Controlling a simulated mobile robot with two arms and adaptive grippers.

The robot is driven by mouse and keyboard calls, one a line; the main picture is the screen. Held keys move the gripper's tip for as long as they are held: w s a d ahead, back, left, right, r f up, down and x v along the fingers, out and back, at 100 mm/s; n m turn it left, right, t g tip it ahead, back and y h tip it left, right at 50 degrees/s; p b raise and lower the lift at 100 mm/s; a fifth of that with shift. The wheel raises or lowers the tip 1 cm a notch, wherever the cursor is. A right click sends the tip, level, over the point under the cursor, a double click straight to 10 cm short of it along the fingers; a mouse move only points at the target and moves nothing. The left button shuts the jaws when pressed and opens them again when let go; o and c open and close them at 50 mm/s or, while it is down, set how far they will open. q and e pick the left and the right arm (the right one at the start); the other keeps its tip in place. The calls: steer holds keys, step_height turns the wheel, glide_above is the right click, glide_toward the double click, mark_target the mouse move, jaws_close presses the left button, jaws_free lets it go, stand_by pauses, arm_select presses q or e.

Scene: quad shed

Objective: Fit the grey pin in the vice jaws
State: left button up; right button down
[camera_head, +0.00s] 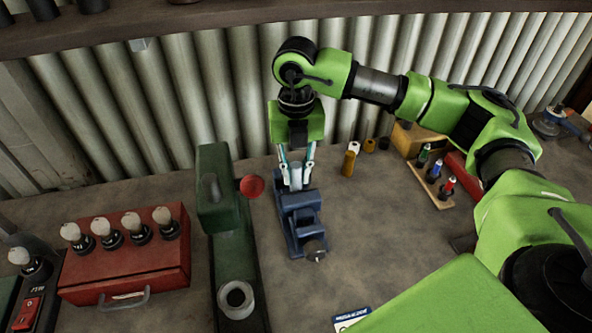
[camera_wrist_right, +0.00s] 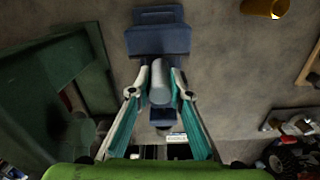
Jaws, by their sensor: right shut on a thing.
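The grey pin (camera_head: 296,174) is a short light-grey cylinder held upright between the fingers of my right gripper (camera_head: 297,180). It also shows in the right wrist view (camera_wrist_right: 160,82), with a finger on each side. The blue vice (camera_head: 303,222) stands on the bench directly below the gripper, and its jaws lie just under or around the pin's lower end. I cannot tell whether the pin's lower end sits between the jaws. In the right wrist view the vice (camera_wrist_right: 158,40) extends above and behind the pin. My left gripper is not in view.
A green machine (camera_head: 217,190) with a red knob (camera_head: 252,186) stands close left of the vice. A red case (camera_head: 125,262) with several bulbs is farther left. An orange bottle (camera_head: 348,164) and a wooden rack (camera_head: 432,185) of small tools stand right. Bare bench lies right of the vice.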

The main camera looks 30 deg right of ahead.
steer(key=shift+f+b, duration=0.9)
steer(key=shift+f, duration=0.25)
stand_by(0.4)
steer(key=c, duration=1.4)
jaws_free()
steer(key=shift+r+p, duration=2.05)
steer(key=shift+r, duration=1.45)
steer(key=shift+s+f, duration=0.1)
